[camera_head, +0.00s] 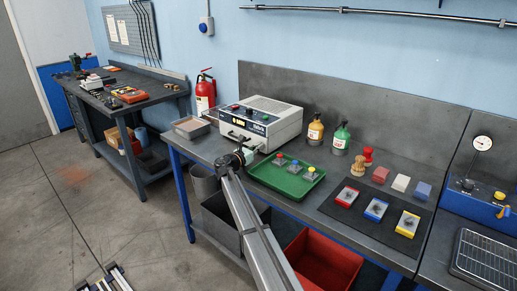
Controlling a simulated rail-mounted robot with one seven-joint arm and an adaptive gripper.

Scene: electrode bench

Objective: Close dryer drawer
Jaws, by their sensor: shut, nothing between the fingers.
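The dryer (272,109) is a white and grey box with a dark control strip, standing at the back of the bench against the wall. Its drawer front (238,136) is on the low side facing me, partly hidden by my arm's end. The picture is too small to tell how far the drawer stands out. My gripper (246,151) is shut and empty, low at the dryer's front. I cannot tell whether it touches the drawer.
A green tray (263,184) with several small coloured-knob pieces lies right of my gripper. A sand-filled tray (191,120) is left of the dryer. A dark mat (341,221) holds coloured blocks.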

